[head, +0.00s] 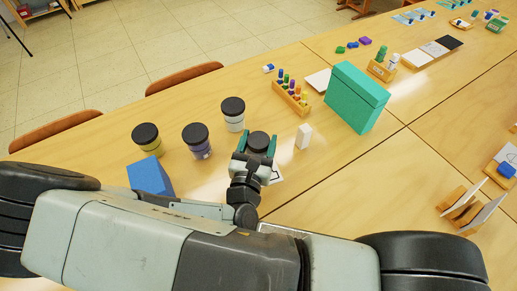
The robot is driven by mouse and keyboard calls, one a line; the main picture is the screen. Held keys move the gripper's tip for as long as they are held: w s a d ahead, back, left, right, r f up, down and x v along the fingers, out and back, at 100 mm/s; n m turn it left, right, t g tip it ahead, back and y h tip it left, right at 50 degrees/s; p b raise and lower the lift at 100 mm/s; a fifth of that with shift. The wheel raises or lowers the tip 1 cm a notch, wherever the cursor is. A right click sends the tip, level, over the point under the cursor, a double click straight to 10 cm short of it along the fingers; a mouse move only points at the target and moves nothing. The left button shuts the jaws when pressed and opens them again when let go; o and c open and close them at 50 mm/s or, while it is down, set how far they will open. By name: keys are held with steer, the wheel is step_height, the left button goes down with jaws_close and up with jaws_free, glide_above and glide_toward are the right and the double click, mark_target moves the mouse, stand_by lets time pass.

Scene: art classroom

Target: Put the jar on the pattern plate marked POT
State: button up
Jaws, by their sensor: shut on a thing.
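My gripper (257,150) has its two teal fingers around a jar with a black lid (258,141). The jar's body is mostly hidden by my gripper and wrist. A white plate with dark lines (277,175) shows partly, just right of my wrist and near the held jar; its marking is not readable. I cannot tell whether the jar touches the plate or the table. Three other black-lidded jars stand upright to the left: a yellow one (150,148), a purple one (203,150) and a white one (234,123).
A blue block (150,177) lies left of my arm. A small white block (303,137) and a large teal box (354,98) stand to the right. A wooden rack of colored pegs (291,98) is behind. Chairs (185,78) line the far table edge. Table between jars and teal box is partly free.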

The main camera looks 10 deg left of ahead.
steer(key=shift+f, duration=1.65)
steer(key=shift+f, duration=0.1)
steer(key=o, duration=1.3)
